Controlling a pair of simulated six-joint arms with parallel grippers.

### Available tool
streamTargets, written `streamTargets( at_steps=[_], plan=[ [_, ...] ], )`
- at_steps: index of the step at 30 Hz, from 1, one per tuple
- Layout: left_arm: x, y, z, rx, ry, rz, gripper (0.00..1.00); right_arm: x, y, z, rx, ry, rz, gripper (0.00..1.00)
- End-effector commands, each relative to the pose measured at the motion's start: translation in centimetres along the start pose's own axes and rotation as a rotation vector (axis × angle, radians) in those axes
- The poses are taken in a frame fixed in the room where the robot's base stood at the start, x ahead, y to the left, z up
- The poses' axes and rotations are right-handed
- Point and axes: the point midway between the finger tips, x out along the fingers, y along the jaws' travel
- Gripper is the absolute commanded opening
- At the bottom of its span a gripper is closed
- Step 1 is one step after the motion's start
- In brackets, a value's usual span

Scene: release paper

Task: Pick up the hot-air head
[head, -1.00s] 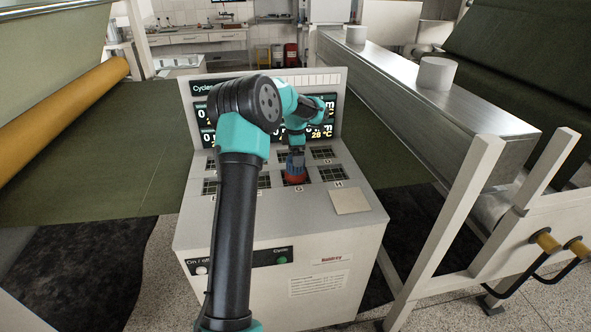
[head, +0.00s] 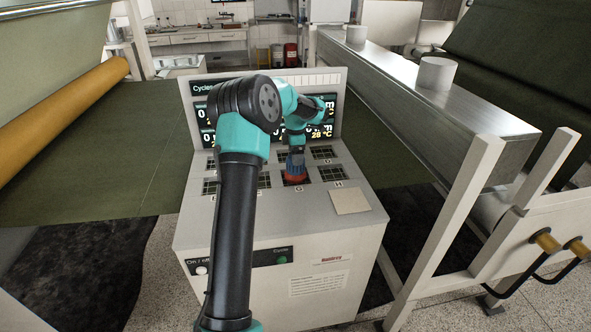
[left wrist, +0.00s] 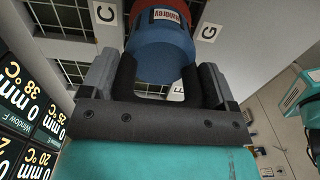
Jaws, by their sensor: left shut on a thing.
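The hot-air head is a short cylinder, blue with a red end and a label. In the head view its red part (head: 295,178) shows low over a grid opening in the top of the white machine. In the left wrist view its blue body (left wrist: 160,52) sits between my fingers. My left gripper (head: 296,158) comes down on it from above and is shut on it, with a black finger on each side in the left wrist view (left wrist: 165,85). Whether the head rests on the machine or is just clear of it is hard to tell. My right gripper is not in view.
The white machine (head: 330,230) has several grid openings marked with letters and an upright display panel (head: 205,117) behind them. A beige square sheet (head: 350,200) lies on its right front. A metal beam (head: 430,95) with white cylinders runs along the right.

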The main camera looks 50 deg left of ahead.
Motion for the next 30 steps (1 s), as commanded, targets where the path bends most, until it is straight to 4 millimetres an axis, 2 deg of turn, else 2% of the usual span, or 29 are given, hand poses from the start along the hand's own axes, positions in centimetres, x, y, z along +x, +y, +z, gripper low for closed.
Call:
streamTargets(
  at_steps=[1, 4, 14, 24, 30],
  plan=[
    [0.0, 0.0, 0.0, 0.0, 0.0, 0.0, 0.08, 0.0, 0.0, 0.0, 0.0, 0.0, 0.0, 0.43],
    [-0.2, 0.1, 0.0, 0.0, -0.001, 0.003, 0.0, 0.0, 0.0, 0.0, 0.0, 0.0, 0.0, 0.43],
    [-0.7, 0.1, 0.0, 0.0, -0.002, 0.004, 0.0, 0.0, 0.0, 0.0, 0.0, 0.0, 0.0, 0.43],
    [-3.8, 0.1, 0.0, -0.001, -0.002, 0.006, 0.0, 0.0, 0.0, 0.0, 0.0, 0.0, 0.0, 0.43],
    [-3.9, -1.7, -0.3, 0.001, -0.001, 0.002, 0.0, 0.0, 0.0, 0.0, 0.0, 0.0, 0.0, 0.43]
  ],
)
